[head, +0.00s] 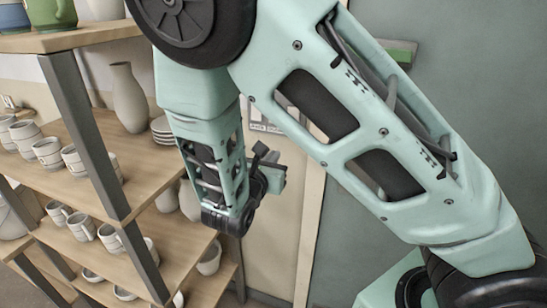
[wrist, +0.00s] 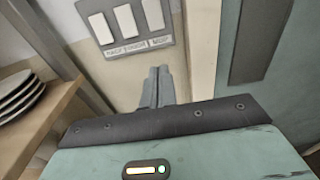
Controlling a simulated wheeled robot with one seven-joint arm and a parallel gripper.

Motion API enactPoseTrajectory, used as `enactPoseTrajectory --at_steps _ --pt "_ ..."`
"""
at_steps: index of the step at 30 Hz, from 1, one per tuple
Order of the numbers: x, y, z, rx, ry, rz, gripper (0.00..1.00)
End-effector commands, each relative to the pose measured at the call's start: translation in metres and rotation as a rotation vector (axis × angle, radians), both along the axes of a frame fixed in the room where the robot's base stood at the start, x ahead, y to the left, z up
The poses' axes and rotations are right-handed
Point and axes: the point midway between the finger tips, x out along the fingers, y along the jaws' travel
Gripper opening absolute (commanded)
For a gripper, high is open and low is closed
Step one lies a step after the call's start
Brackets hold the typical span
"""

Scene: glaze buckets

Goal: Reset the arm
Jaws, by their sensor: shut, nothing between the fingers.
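My gripper (wrist: 158,72) shows in the wrist view with its two grey fingers together and nothing between them. It points toward a beige wall, just below a grey switch panel (wrist: 126,25) with three white switches. In the head view my teal arm is folded, its upper part crossing the picture and its forearm hanging down beside the shelves. The gripper end is partly hidden there behind the wrist.
A wooden shelf unit (head: 82,37) with dark posts stands close on the left, holding several cups, a tall vase (head: 128,98) and stacked plates (head: 162,128). Stacked plates (wrist: 20,95) also show near the gripper in the wrist view. A pale door frame (head: 311,235) and green wall lie right.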

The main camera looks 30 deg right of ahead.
Motion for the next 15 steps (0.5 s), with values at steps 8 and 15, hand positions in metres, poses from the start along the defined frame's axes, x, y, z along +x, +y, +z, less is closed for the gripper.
enactPoseTrajectory --at_steps 8,15 --pt "0.0 0.0 0.0 0.0 0.0 0.0 0.0" --pt "-0.029 -0.009 -0.005 0.156 0.003 -0.138 0.0"
